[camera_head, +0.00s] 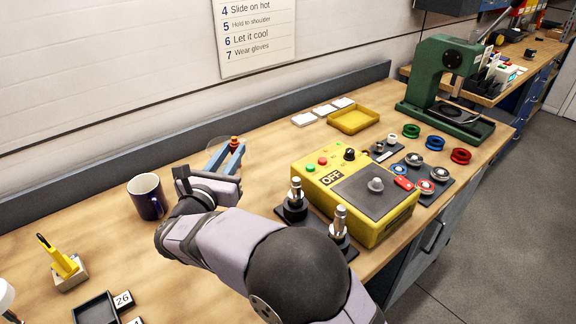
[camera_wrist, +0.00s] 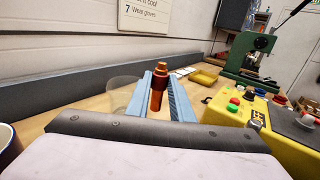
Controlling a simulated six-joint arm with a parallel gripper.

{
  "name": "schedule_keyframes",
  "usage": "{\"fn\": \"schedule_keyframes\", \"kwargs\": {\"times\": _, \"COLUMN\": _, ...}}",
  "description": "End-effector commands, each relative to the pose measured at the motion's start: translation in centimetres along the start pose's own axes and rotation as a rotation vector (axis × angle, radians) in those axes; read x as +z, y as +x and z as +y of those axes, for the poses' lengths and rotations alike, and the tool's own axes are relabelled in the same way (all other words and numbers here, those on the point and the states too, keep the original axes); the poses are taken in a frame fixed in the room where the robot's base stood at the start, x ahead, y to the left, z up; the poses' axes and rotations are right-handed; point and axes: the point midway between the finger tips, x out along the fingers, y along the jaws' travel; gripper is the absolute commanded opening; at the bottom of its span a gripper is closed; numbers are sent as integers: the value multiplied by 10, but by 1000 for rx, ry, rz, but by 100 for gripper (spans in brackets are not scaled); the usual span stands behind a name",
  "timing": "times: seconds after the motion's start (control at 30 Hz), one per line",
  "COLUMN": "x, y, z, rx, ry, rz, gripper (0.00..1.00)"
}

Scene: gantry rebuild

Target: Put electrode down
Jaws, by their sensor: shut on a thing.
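My gripper (camera_head: 226,157) is shut on the electrode (camera_head: 234,143), a copper-orange upright piece with a dark band, and holds it between the blue fingertips. In the wrist view the electrode (camera_wrist: 157,92) stands nearly upright between the two fingers of my gripper (camera_wrist: 160,92). Its lower end is partly hidden by the fingers and I cannot tell whether it touches the table. A clear glass vessel (camera_head: 213,143) is just left of it; the glass also shows in the wrist view (camera_wrist: 121,95).
A dark blue mug (camera_head: 147,197) stands to the left of my gripper. A yellow control box (camera_head: 385,212) is to the right, with two metal-topped posts (camera_head: 296,193) by its front. A yellow tray (camera_head: 353,121), white pads (camera_head: 324,110) and a green press (camera_head: 436,70) stand farther back. Wood between is clear.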

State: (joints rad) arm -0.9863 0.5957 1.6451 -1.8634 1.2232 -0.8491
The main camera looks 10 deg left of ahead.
Motion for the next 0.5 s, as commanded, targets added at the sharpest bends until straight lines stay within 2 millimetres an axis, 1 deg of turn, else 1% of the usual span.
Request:
{"fn": "schedule_keyframes", "kwargs": {"times": 0.03, "x": 0, "y": 26, "z": -10, "rx": -29, "ry": 2, "rz": -3, "gripper": 0}}
{"fn": "schedule_keyframes", "kwargs": {"times": 0.1, "x": 1, "y": 56, "z": -22, "rx": -53, "ry": 1, "rz": -3, "gripper": 0}}
{"fn": "schedule_keyframes", "kwargs": {"times": 0.2, "x": 4, "y": 93, "z": -39, "rx": -85, "ry": 2, "rz": -3, "gripper": 0}}
{"fn": "schedule_keyframes", "kwargs": {"times": 0.3, "x": 6, "y": 122, "z": -56, "rx": -110, "ry": 1, "rz": -2, "gripper": 0}}
{"fn": "schedule_keyframes", "kwargs": {"times": 0.4, "x": 9, "y": 142, "z": -70, "rx": -127, "ry": 1, "rz": -2, "gripper": 0}}
{"fn": "schedule_keyframes", "kwargs": {"times": 0.5, "x": 11, "y": 156, "z": -80, "rx": -139, "ry": 1, "rz": -2, "gripper": 0}}
